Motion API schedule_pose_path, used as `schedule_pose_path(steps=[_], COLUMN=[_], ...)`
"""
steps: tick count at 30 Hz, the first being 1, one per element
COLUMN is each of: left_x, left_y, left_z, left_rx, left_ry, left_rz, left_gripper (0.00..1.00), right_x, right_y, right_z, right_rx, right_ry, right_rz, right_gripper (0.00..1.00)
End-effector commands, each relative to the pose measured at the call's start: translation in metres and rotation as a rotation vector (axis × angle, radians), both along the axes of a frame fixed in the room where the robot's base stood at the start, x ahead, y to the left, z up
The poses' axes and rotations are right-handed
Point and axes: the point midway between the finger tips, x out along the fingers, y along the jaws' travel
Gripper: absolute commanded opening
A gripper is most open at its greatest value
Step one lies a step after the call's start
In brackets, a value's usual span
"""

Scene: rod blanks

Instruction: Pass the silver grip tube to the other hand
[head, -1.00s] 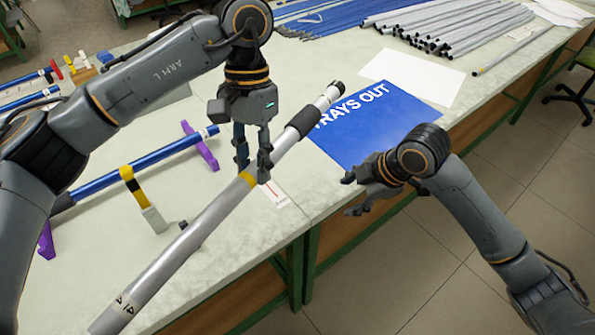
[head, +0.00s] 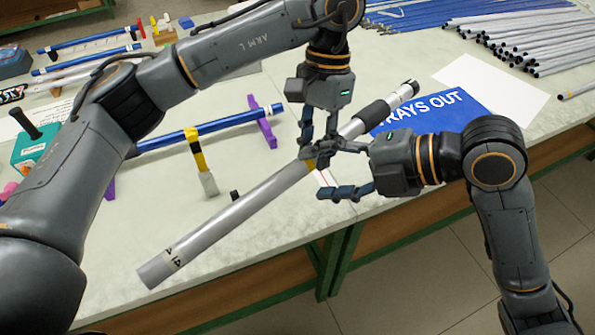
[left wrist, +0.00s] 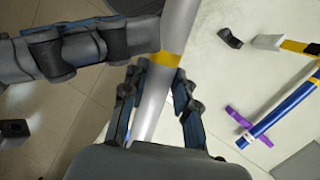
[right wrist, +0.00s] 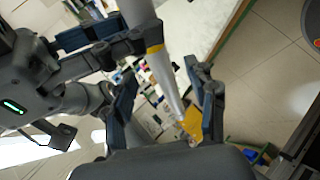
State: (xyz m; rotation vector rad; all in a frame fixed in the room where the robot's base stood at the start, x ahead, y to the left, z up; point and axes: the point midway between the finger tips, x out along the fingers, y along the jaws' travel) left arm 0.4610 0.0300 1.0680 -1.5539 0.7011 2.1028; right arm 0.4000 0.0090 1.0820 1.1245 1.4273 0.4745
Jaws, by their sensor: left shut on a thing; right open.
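The silver grip tube (head: 230,220) is held slanted above the table, with a yellow band near its middle, a dark grip section towards its far end and a marked label near its lower end. My left gripper (head: 318,150) is shut on it from above, near the yellow band. My right gripper (head: 335,170) comes in from the right with its fingers open, one on each side of the tube close to the left fingers. The tube also shows between the open right fingers in the right wrist view (right wrist: 168,75) and between the left fingers in the left wrist view (left wrist: 155,95).
A blue tube (head: 205,130) lies on purple rests (head: 264,125), with a yellow and black tool (head: 200,160) beside it. A blue sign (head: 440,110) lies on the table. Grey tubes (head: 520,35) are piled at the back right.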

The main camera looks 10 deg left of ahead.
Motion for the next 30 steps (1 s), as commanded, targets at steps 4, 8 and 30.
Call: schedule_pose_path(steps=[4,8,30], left_x=[0.000,0.000,0.000], left_y=[0.000,0.000,0.000], left_z=[0.000,0.000,0.000], left_rx=[0.000,0.000,0.000], left_ry=[0.000,0.000,0.000], left_rz=[0.000,0.000,0.000], left_gripper=[0.00,0.00,0.00], right_x=[0.004,0.008,0.011], right_y=[0.025,0.040,0.054], right_z=[-0.015,-0.025,-0.035], right_rx=[0.003,0.003,-0.002], right_ry=[0.005,0.004,0.001], right_rz=[0.001,0.000,-0.002], right_gripper=[0.57,0.57,0.12])
